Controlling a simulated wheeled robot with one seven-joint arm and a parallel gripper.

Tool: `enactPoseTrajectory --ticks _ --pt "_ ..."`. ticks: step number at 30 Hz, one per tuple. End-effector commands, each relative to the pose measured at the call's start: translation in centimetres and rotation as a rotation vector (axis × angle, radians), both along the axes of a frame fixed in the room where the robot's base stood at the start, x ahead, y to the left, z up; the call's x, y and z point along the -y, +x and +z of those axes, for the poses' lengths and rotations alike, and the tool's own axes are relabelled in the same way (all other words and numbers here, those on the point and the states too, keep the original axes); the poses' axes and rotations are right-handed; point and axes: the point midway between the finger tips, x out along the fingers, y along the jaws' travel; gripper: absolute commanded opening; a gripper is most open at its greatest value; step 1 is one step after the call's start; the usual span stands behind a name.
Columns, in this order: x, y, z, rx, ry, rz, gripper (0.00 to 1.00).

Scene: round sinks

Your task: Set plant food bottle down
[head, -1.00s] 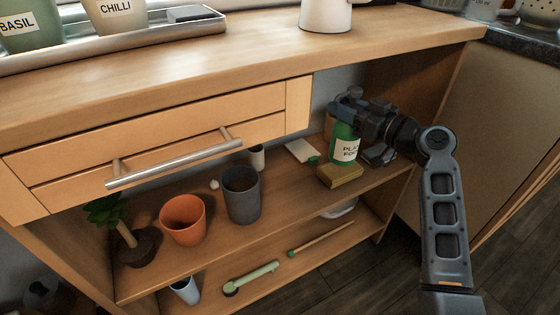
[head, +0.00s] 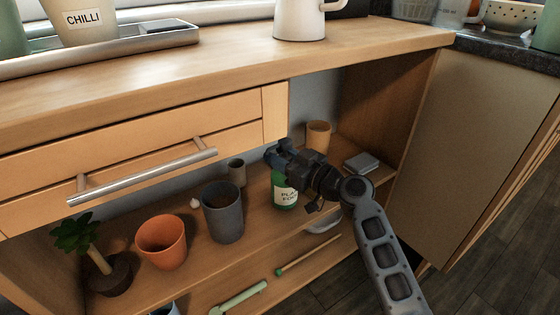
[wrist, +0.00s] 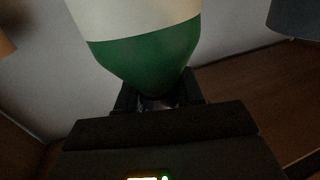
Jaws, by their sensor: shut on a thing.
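The plant food bottle (head: 285,192) is green with a white label. In the head view it is upright over the upper shelf (head: 258,215), to the right of the grey pot (head: 222,210). My gripper (head: 277,157) is shut on the bottle's narrow top end. In the wrist view the green body and white band of the bottle (wrist: 150,60) fill the upper middle, with its narrow end between the jaws. Whether its base touches the shelf I cannot tell. My arm hides part of the shelf to its right.
An orange pot (head: 162,242), a plant (head: 98,245) and a small pot (head: 236,172) stand on the shelf. A tan pot (head: 318,135) and a grey box (head: 362,162) are farther right. The drawer handle (head: 145,177) juts out. The counter (head: 220,75) overhangs the shelf.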

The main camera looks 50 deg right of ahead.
Motion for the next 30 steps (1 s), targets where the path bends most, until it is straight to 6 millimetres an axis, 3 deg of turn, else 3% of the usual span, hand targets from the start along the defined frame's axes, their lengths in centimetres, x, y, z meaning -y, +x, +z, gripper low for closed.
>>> enactPoseTrajectory --ticks 15,16,23,30 --pt "0.03 0.01 -0.72 0.004 0.0 0.0 0.0" --pt "0.01 -0.01 -0.78 0.001 0.0 0.0 0.38" --pt "0.01 -0.01 -0.74 0.0 0.0 0.0 0.6" --pt "0.01 -0.01 -0.71 0.0 0.0 0.0 0.61"
